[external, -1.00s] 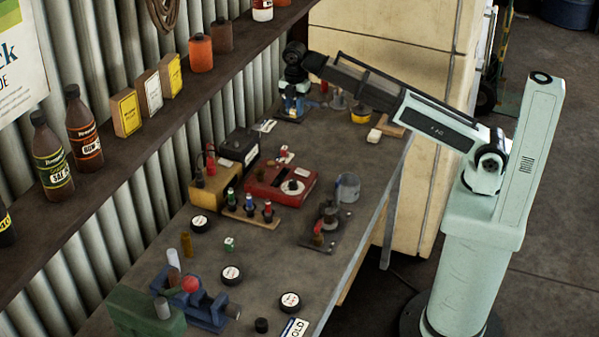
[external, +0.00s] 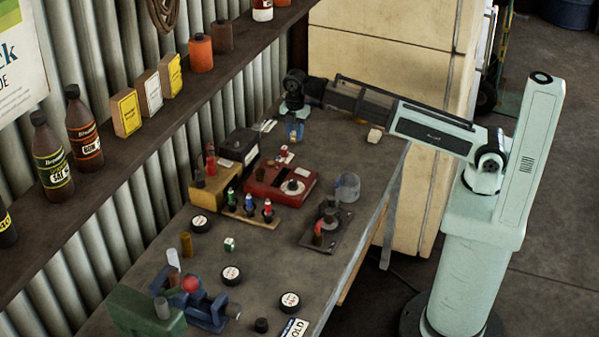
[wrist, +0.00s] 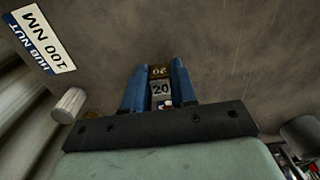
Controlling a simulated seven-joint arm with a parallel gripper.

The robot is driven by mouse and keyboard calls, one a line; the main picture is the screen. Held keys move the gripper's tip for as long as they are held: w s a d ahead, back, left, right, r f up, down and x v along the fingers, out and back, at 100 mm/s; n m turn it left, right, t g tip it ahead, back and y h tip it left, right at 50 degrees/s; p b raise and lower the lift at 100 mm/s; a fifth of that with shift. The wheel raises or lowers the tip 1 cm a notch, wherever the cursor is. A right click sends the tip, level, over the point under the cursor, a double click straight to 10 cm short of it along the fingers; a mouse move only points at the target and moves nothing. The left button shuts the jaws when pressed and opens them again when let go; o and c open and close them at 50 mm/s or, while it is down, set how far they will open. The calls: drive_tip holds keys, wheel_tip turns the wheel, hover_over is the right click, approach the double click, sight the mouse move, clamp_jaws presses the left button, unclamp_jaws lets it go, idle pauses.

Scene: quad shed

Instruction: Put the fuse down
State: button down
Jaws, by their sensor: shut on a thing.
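My gripper (external: 294,131) is at the far end of the workbench, pointing down, low over the top. In the wrist view its two blue fingers (wrist: 160,88) are shut on the fuse (wrist: 161,89), a small pale block marked 20. A brown face also marked 20 (wrist: 158,71) shows between the fingertips; I cannot tell whether it is part of the fuse. The fuse is hidden in the external view. I cannot tell whether it touches the bench.
The bench (external: 262,268) has bare surface around my gripper. A HUB NUT label (wrist: 42,40) and a pale cylinder (wrist: 68,105) lie left in the wrist view. A red box (external: 281,186), a black box (external: 238,147) and a dark plate with parts (external: 327,229) stand nearer the camera.

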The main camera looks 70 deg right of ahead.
drive_tip(key=shift+f, duration=0.4)
drive_tip(key=shift+f, duration=0.1)
drive_tip(key=c, duration=0.9)
unclamp_jaws()
wheel_tip(320, 180, up, 12)
drive_tip(key=shift+r, duration=0.1)
